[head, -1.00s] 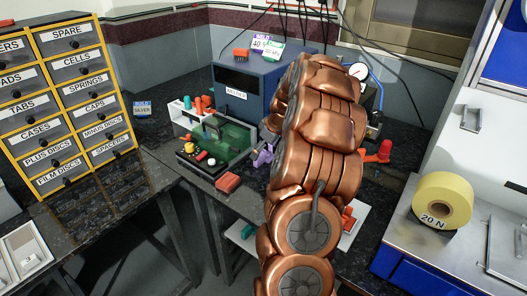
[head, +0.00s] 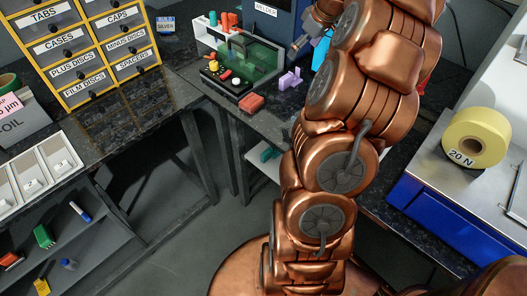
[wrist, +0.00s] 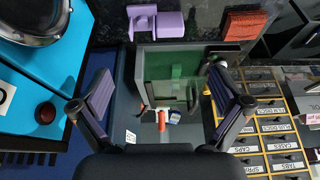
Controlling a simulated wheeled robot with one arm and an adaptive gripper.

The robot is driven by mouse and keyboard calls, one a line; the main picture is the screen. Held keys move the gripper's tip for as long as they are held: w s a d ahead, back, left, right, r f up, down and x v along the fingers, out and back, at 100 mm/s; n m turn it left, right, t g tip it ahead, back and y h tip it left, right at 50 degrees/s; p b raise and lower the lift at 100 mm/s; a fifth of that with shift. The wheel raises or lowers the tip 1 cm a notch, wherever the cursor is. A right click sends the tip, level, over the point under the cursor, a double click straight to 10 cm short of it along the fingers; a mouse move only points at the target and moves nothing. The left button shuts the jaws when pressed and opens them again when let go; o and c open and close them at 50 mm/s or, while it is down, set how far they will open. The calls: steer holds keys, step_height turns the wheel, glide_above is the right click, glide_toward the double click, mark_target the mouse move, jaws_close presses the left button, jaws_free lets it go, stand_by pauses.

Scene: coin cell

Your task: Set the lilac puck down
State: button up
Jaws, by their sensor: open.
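A lilac piece (head: 289,80), blocky with a raised notched part, stands on the dark bench right of the green-windowed machine. It is the only lilac thing I make out as the puck. In the head view my arm mostly hides the gripper.
A red-orange block (head: 250,103) lies near the bench's front edge; the green-windowed machine (head: 246,55) stands behind it. A bright cyan surface (wrist: 85,30) fills the wrist view's upper left. Labelled drawers (head: 85,50) stand left, and a yellow roll (head: 475,138) right.

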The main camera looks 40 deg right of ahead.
steer(key=s+a+n+g+y, duration=0.1)
steer(key=s+a+g+y, duration=0.2)
steer(key=a, duration=2.6)
steer(key=s+a+f+g+h, duration=0.1)
steer(key=s+a+f, duration=0.1)
steer(key=s+a, duration=0.2)
steer(key=s+a+f+m+g+h, duration=0.1)
steer(key=s+a, duration=0.3)
steer(key=s, duration=0.7)
steer(key=s+a+f+m+g+h, duration=0.1)
steer(key=s+a+f, duration=0.1)
steer(key=s, duration=0.5)
steer(key=shift+s+a+f+g, duration=0.3)
steer(key=shift+s+a+f, duration=0.1)
steer(key=shift+a, duration=0.5)
steer(key=shift+r, duration=0.15)
